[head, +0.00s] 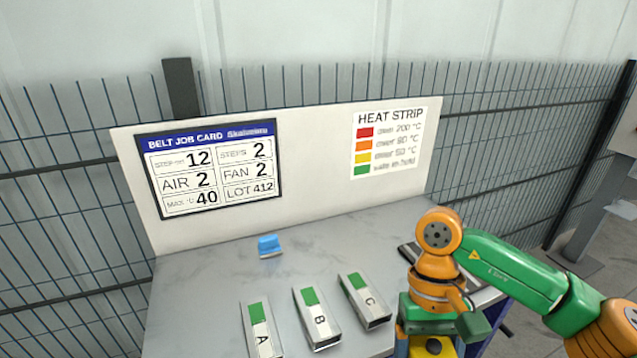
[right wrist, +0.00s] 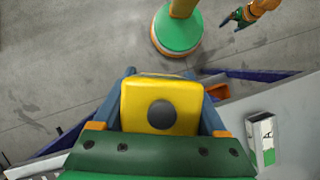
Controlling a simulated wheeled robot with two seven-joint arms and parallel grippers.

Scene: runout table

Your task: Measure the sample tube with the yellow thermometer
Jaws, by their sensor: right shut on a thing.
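My right gripper (right wrist: 166,108) is shut on the yellow thermometer (right wrist: 160,88), a boxy body with a dark round spot. In the head view the yellow thermometer (head: 433,346) shows at the bottom edge, partly hidden by my right wrist. Three silver bar-like pieces lie on the table: A (head: 262,335), B (head: 318,320) and C (head: 365,302), each with a green strip. I cannot tell which is the sample tube. My left gripper (right wrist: 236,18) is small at the top right there, apparently open and empty.
A blue object (head: 269,246) stands on the grey table (head: 220,275) behind the pieces. A white back panel (head: 310,150) carries a job card (head: 215,170) and a heat strip chart (head: 387,142). A dark-edged flat item (head: 408,253) is partly hidden behind my right arm.

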